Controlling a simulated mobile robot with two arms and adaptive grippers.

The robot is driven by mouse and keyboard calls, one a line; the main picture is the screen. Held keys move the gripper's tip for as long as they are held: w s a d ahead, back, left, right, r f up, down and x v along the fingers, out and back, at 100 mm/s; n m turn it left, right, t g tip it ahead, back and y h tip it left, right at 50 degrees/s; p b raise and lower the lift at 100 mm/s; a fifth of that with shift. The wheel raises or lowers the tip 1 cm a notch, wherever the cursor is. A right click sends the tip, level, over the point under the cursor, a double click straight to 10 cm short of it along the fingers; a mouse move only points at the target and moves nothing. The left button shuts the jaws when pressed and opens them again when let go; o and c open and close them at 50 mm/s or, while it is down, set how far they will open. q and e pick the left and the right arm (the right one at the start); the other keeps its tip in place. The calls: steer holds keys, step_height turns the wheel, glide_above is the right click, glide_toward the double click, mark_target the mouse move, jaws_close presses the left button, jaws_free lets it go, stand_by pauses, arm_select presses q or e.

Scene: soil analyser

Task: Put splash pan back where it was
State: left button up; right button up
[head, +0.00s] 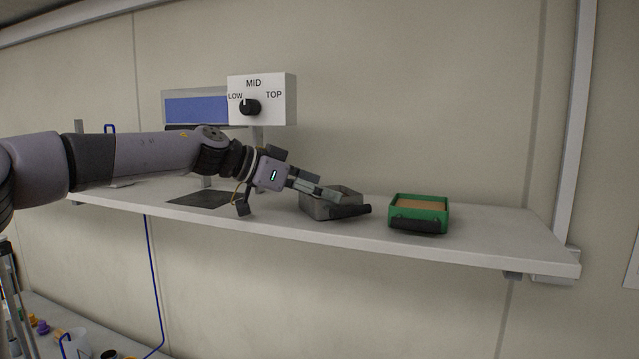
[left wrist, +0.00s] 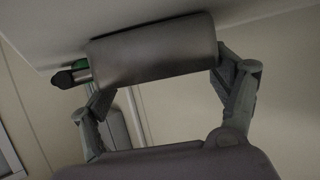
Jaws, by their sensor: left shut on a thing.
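A grey open pan with a black handle (head: 317,209), which I take for the splash pan, is at the right half of the white shelf (head: 480,235). Its handle points right. My left gripper (head: 322,191) reaches in from the left and is shut on the pan. In the left wrist view the pan's grey side (left wrist: 150,55) spans between the two fingers, with the dark handle end at the left. The pan is at shelf level; I cannot tell whether its base touches the shelf. My right gripper is not in view.
A green tray with brown contents (head: 418,203) stands on the shelf right of the pan. A dark flat mat (head: 203,199) lies left of it. The shelf's right end is clear.

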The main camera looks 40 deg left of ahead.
arm_select(q)
steer(key=shift+d, duration=0.1)
steer(key=o, duration=1.5)
steer(key=shift+f, duration=0.1)
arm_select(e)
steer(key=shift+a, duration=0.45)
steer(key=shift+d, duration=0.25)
arm_select(q)
steer(key=shift+s+r, duration=0.15)
steer(key=shift+r, duration=0.05)
steer(key=b+v, duration=0.4)
steer(key=v, duration=0.6)
steer(key=shift+s+a+r, duration=0.1)
steer(key=shift+s+a, duration=0.2)
steer(key=shift+s+a+r, duration=0.2)
steer(key=shift+s+r, duration=0.05)
steer(key=shift+s, duration=0.1)
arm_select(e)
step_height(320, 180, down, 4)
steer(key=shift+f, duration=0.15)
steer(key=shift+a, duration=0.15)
